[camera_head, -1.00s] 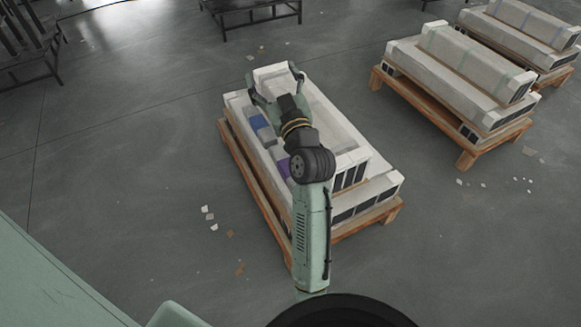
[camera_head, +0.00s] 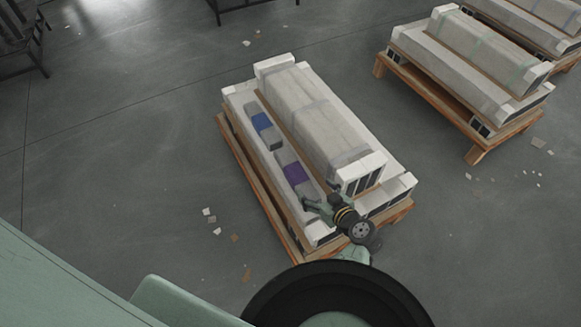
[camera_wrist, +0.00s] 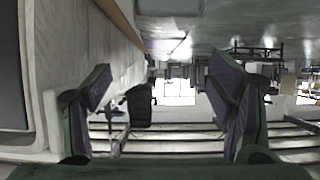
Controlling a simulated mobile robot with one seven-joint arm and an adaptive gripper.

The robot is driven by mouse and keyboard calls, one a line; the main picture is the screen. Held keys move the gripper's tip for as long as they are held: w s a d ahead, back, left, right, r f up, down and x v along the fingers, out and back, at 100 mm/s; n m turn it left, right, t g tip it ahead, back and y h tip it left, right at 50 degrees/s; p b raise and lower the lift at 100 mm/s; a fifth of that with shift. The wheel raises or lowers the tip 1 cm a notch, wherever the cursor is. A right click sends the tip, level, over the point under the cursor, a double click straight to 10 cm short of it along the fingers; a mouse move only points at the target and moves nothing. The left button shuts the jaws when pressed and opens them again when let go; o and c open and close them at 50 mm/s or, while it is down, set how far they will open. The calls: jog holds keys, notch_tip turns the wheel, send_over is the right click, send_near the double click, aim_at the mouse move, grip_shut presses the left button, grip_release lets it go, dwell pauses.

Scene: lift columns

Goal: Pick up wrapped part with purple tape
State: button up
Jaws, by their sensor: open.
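The wrapped part with purple tape (camera_head: 295,174) lies on the left ledge of the near pallet load in the head view. It is a grey-white block with a purple band around its middle. My gripper (camera_head: 320,195) is close to the part's near end, beside the tall wrapped bundle. In the wrist view my gripper (camera_wrist: 165,95) has its two dark-padded fingers wide apart, with nothing held between them. I cannot make out purple tape in the wrist view. Whether the gripper touches the part or the load is unclear.
A similar part with blue tape (camera_head: 263,124) lies behind the purple one. A long wrapped bundle (camera_head: 315,115) rises to their right on the wooden pallet (camera_head: 240,165). Another loaded pallet (camera_head: 450,105) stands at right. The grey floor at left is mostly clear, with small scraps.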

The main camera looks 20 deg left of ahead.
aim_at(298, 175)
jog(key=b+x, duration=0.1)
jog(key=x, duration=0.5)
jog(key=shift+a+r, duration=0.1)
jog(key=shift+a, duration=0.1)
jog(key=b+x, duration=0.1)
jog(key=x, duration=0.4)
jog(key=shift+a, duration=0.1)
jog(key=c, duration=1.8)
